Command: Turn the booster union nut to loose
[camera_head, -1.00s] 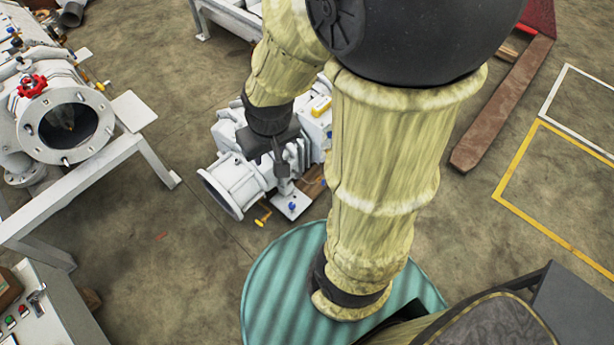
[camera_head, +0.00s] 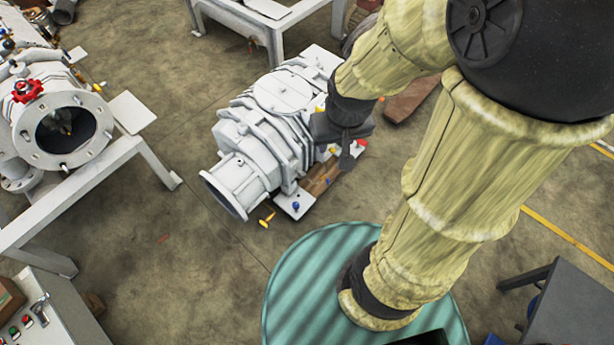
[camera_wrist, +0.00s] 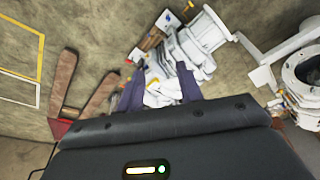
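The white booster pump (camera_head: 270,120) lies on the floor, its open round flange facing the lower left. A blue knob (camera_head: 296,206) and a yellow handle (camera_head: 266,218) show near that flange. I cannot clearly pick out the union nut; my gripper may cover part of that area. My gripper (camera_head: 346,160) is over the right side of the booster. In the wrist view, its two dark fingers (camera_wrist: 161,92) are apart, with white booster parts showing between them. Nothing is clearly held, and contact cannot be told. The booster (camera_wrist: 190,52) also shows beyond the fingertips there.
A white vessel (camera_head: 35,150) with a red handwheel (camera_head: 27,88) stands on a frame at the left. A control box (camera_head: 45,315) is at the lower left. A grey-white bench (camera_head: 260,22) stands behind the booster. The floor left of the booster is clear.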

